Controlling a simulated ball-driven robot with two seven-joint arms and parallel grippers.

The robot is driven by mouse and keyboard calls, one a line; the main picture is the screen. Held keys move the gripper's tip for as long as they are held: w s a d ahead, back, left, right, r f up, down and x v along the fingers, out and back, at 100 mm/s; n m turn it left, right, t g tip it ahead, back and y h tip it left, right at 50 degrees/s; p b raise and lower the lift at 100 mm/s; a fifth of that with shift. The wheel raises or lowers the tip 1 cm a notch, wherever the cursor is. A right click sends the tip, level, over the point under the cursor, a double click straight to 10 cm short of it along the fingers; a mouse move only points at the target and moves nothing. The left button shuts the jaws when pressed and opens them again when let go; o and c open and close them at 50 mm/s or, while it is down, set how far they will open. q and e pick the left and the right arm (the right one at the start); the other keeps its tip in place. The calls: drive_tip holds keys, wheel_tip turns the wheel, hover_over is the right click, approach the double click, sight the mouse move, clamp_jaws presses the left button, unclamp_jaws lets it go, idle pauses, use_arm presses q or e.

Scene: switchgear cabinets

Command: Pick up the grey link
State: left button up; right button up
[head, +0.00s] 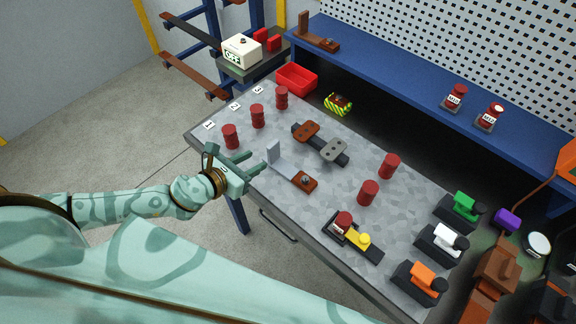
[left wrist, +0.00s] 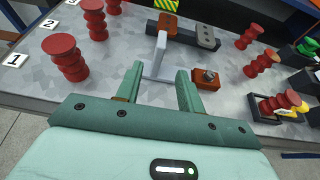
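A grey plate with holes (head: 334,149) lies beside a brown plate (head: 306,131) on a dark bar; I cannot tell which grey piece is the link. My left gripper (head: 256,162) is open and empty at the bench's near edge, just left of the L-shaped piece. In the left wrist view the upright of the L-shaped piece (left wrist: 161,51) shows just beyond and between the open fingertips (left wrist: 160,68). My right gripper is not visible.
Red ribbed insulators (head: 257,116) stand at the left and right of the bench (head: 290,220). A red bin (head: 297,78) is at the far left corner. A yellow-and-red device (head: 352,235) and coloured switches (head: 440,243) stand to the right. A blue shelf (head: 420,75) runs behind.

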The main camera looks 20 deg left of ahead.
sight(268, 153)
use_arm(q)
drive_tip(key=x, duration=0.3)
drive_tip(key=shift+w+d, duration=0.1)
drive_tip(key=shift+w, duration=0.05)
drive_tip(key=shift+w+f, duration=0.4)
drive_tip(key=shift+w, duration=0.15)
drive_tip(key=b+x, duration=0.1)
drive_tip(key=x, duration=0.4)
drive_tip(key=shift+s+f, duration=0.1)
drive_tip(key=shift+f, duration=0.1)
drive_tip(key=shift+s, duration=0.1)
drive_tip(key=shift+r, duration=0.1)
clamp_jaws()
drive_tip(key=shift+r, duration=0.1)
idle(0.3)
